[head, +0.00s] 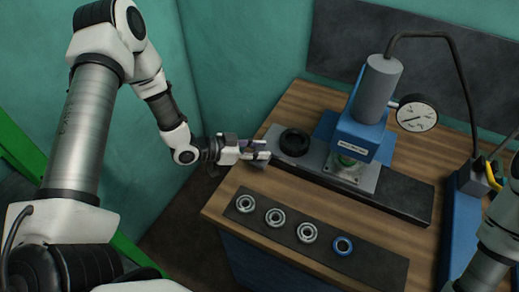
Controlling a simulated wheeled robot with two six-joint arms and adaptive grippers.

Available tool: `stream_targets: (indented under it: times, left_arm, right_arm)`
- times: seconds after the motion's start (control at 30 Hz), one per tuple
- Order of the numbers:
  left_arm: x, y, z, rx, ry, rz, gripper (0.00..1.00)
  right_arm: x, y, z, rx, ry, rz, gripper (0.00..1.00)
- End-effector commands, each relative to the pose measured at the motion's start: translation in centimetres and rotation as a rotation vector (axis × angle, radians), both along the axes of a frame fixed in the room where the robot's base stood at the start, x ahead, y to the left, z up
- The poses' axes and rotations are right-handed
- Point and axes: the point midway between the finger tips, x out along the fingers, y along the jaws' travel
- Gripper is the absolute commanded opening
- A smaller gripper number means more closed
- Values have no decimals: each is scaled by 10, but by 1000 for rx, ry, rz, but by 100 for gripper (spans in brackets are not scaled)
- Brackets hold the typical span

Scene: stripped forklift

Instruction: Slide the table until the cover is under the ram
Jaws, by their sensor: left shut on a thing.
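The sliding table (313,160) is a grey plate on a long dark rail on the wooden bench. The cover, seemingly the black round piece with a hollow middle (294,142), sits near the table's left end. It is left of the blue press head, not under it. The ram (347,160) shows as a short greenish part below the head, above a lighter square plate; its lower end is hard to make out. My left gripper (262,152) is shut at the table's left end; its fingers hide the gripped part. My right gripper is out of view; only its arm shows at right.
A dark strip (270,235) with several bearing rings, one blue-edged, lies along the bench front. A pressure gauge (416,114) and a black hose (455,60) stand by the press. A blue pump-like unit (462,215) is at right. The rail (405,199) is bare right of the press.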

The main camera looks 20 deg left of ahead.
Motion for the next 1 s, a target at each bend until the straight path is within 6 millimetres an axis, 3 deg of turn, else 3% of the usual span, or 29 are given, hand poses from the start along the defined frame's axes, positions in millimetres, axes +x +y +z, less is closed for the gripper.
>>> stream_targets:
  times: [0.07,0.1,0.17,0.57,0.83,1.0]
  left_arm:
    - [0,1,-3,3,5,2,0]
    - [0,1,-3,3,5,2,36]
    - [0,1,-3,3,4,2,55]
    - [1,0,9,0,-1,2,55]
    - [2,1,68,-2,-3,2,55]
    - [2,1,94,0,2,2,55]
  right_arm:
    - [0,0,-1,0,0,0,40]
    - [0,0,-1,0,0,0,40]
    - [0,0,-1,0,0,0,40]
    - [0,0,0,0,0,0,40]
    - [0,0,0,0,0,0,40]
    - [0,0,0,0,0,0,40]
